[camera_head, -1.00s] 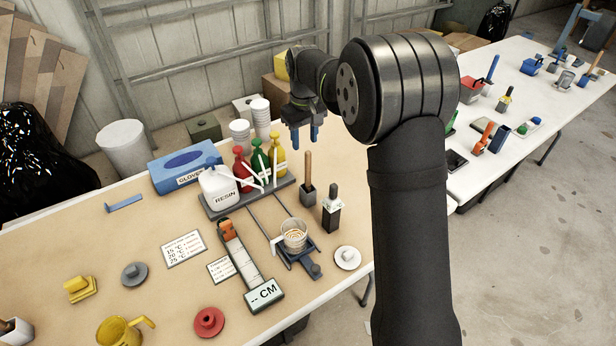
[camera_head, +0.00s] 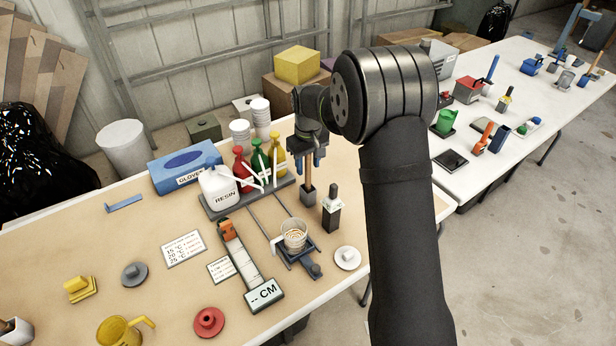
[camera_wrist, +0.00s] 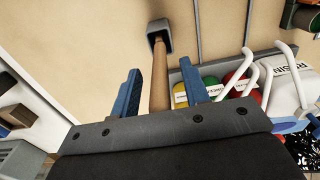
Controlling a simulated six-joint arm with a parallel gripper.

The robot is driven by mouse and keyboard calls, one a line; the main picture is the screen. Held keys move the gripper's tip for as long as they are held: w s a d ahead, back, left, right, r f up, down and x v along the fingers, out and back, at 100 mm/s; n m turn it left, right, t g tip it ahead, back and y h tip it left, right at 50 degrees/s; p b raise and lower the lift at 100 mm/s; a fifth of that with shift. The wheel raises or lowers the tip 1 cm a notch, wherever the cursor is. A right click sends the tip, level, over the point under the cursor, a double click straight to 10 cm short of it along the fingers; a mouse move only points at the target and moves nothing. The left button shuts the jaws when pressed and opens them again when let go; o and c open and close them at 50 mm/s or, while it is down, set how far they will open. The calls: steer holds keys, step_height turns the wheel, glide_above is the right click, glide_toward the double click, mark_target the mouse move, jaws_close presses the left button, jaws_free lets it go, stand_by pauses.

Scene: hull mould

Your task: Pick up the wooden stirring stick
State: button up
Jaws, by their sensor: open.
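The wooden stirring stick (camera_head: 308,172) stands upright in a small dark grey holder (camera_head: 308,196) on the wooden table. In the wrist view the stick (camera_wrist: 159,75) runs from its holder (camera_wrist: 159,36) toward my gripper, between the two blue fingers. My gripper (camera_head: 306,164) is open, pointing down over the stick's upper part. In the wrist view the fingers of my gripper (camera_wrist: 160,95) stand apart on either side of the stick, with gaps visible. The stick's top end is hidden by the gripper.
A black-handled tool in a dark block (camera_head: 332,212) stands close right of the holder. The bottle rack (camera_head: 222,209) with the resin jug (camera_head: 219,188) and red, green and yellow bottles is close on the left. A cup (camera_head: 293,235) sits in front.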

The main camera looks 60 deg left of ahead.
jaws_close()
steer(key=shift+r, duration=0.1)
